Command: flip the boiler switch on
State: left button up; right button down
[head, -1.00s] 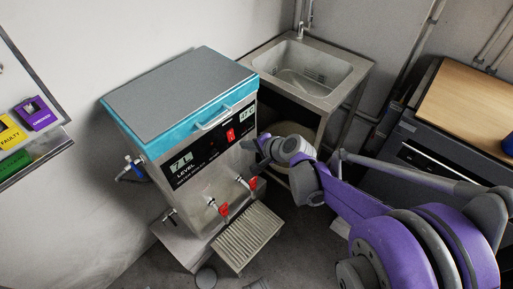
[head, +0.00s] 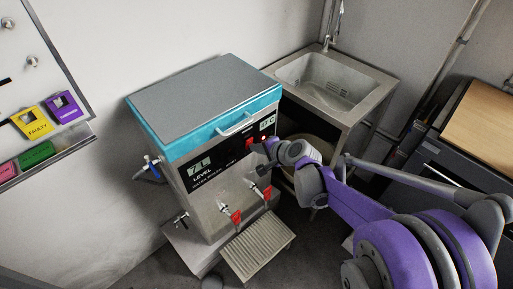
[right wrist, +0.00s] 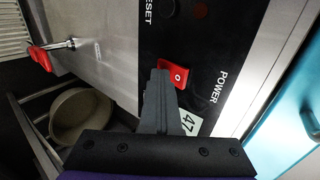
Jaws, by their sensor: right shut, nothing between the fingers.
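The boiler (head: 205,185) is a steel box with a blue-rimmed grey lid and a black front panel. Its red rocker switch (right wrist: 178,75), marked with a circle, sits next to the POWER label; it also shows in the head view (head: 249,143). My right gripper (right wrist: 160,78) is shut and empty. Its fingertips are right at the switch's edge; I cannot tell whether they touch it. In the head view, my right gripper (head: 258,148) reaches the panel from the right. My left gripper is out of view.
Two red-handled taps (head: 236,216) stick out below the panel, above a ribbed drip tray (head: 258,250). A steel sink (head: 335,85) stands behind at the right. A board with coloured holders (head: 45,100) hangs at the left.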

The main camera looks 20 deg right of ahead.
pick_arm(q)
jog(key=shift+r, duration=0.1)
pick_arm(e)
jog(key=shift+r, duration=0.1)
jog(key=shift+r+p, duration=0.65)
jog(key=shift+r, duration=0.1)
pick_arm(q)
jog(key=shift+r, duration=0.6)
